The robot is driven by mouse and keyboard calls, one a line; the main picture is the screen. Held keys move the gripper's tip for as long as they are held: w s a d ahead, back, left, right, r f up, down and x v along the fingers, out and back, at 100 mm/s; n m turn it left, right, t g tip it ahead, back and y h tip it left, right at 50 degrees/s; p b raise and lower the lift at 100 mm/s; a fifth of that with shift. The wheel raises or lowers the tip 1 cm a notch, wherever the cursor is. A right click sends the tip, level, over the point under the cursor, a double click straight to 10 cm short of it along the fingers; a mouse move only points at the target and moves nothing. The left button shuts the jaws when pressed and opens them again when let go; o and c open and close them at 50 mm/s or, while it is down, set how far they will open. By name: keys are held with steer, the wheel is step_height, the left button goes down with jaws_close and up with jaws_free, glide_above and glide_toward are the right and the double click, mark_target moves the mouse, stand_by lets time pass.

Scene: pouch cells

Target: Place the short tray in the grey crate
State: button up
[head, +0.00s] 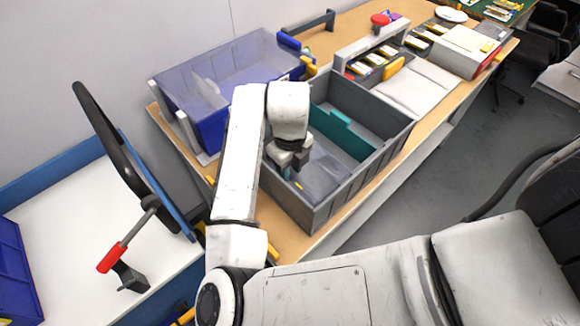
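The grey crate (338,205) stands on the wooden bench in the head view, split by a teal divider (340,137). A clear, bluish-grey tray (322,178), which looks like the short tray, lies in the crate's near-left compartment. My gripper (291,172) points down into that compartment, at the tray's left end. The arm and wrist hide part of the crate's left wall and the tray's end. The fingers are small and dark, so I cannot tell whether they grip the tray or are apart from it.
A blue bin (213,128) with a clear front stands left of the crate. A grey rack of cells (372,62) and a light tray (415,88) lie beyond it. A white cart (75,235) with a black handle is at left.

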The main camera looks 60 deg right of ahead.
steer(key=o, duration=0.4)
step_height(320, 180, up, 12)
steer(key=shift+r, duration=0.2)
stand_by(0.4)
